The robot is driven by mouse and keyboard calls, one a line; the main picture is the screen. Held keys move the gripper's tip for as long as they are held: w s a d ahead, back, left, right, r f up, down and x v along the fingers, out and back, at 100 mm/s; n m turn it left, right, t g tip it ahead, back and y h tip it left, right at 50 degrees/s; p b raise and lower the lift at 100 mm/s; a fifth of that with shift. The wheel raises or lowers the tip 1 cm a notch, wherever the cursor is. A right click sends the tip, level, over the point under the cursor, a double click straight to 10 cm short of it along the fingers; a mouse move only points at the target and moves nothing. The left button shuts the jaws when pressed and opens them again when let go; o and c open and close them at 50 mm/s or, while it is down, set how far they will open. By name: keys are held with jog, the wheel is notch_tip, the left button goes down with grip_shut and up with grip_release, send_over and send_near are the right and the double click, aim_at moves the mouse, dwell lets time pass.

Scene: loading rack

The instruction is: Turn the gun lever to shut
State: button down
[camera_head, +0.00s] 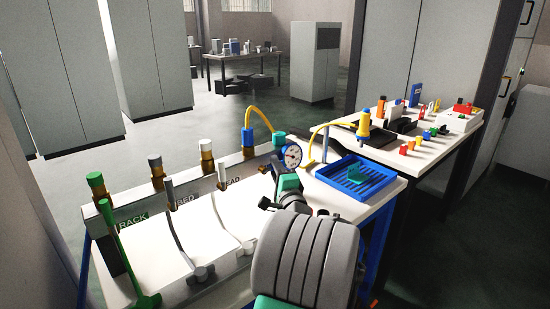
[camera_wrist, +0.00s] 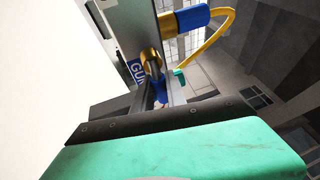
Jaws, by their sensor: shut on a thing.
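The gun valve shows in the wrist view as a brass body (camera_wrist: 150,60) beside a blue label reading GUN (camera_wrist: 135,72). Its lever (camera_wrist: 158,84) runs from the brass body toward my gripper, and a small blue part shows low on it. My gripper (camera_wrist: 163,98) is shut on the lever; the dark edge and teal body in front hide most of the grip. In the head view my gripper (camera_head: 278,165) is at the right end of the valve row, by the blue fitting (camera_head: 248,138) of the gun outlet. My arm hides the lever there.
A green lever (camera_head: 125,245), a grey lever (camera_head: 180,220) and a white lever (camera_head: 228,215) stand along the rack panel to the left. A yellow hose (camera_head: 265,112) arches from the blue fitting. A pressure gauge (camera_head: 293,155) and a blue tray (camera_head: 375,182) are close by.

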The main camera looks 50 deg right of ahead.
jog(key=c, duration=1.3)
grip_release()
jog(key=shift+c, duration=0.2)
jog(key=shift+f, duration=0.1)
jog(key=b+v, duration=0.2)
jog(key=v, duration=0.5)
jog(key=shift+s+a, duration=0.3)
jog(key=shift+s, duration=0.05)
